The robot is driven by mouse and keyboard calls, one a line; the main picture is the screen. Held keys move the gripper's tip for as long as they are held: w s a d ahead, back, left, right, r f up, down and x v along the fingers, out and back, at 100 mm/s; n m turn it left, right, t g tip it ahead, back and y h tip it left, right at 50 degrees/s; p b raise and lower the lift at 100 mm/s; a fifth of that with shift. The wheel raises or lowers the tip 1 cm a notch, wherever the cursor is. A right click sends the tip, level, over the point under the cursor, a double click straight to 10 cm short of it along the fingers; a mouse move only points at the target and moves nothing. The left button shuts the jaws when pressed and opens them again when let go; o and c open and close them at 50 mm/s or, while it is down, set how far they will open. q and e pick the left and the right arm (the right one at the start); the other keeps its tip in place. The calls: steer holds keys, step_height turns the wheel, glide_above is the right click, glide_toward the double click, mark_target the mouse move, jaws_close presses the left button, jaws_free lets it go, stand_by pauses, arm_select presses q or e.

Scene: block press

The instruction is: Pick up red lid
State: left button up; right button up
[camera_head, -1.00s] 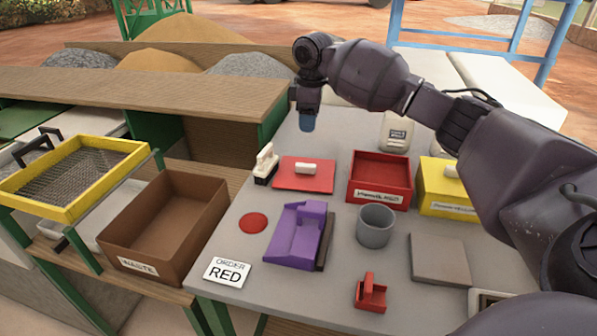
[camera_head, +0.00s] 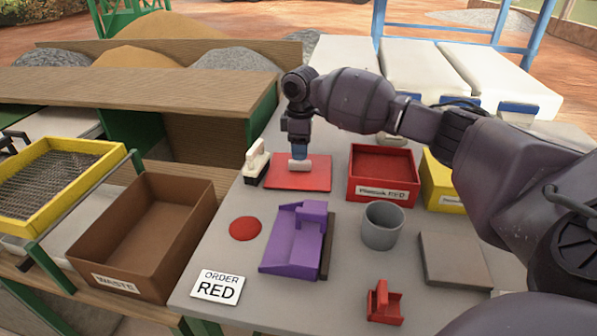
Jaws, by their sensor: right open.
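The lid has a white handle (camera_head: 299,166) on top. My right gripper (camera_head: 299,156) points down at the handle, with its blue fingertips at or just above it. It is open, and I cannot tell whether the fingers straddle the handle. The gripper and wrist hide part of the lid's far edge. My left gripper is not in view.
A white-handled brush-like tool (camera_head: 256,163) stands just left of the lid. A purple press (camera_head: 297,240), a grey cup (camera_head: 382,226), a red disc (camera_head: 245,229) and an ORDER RED card (camera_head: 217,286) lie nearer. A brown waste box (camera_head: 150,240) stands left.

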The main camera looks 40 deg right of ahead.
mark_target(300, 162)
step_height(300, 162, down, 5)
steer(key=shift+a+r+b, duration=0.1)
steer(key=shift+a+b, duration=0.05)
steer(key=shift+b, duration=0.45)
steer(key=shift+r, duration=0.2)
steer(key=shift+c, duration=0.3)
jaws_close()
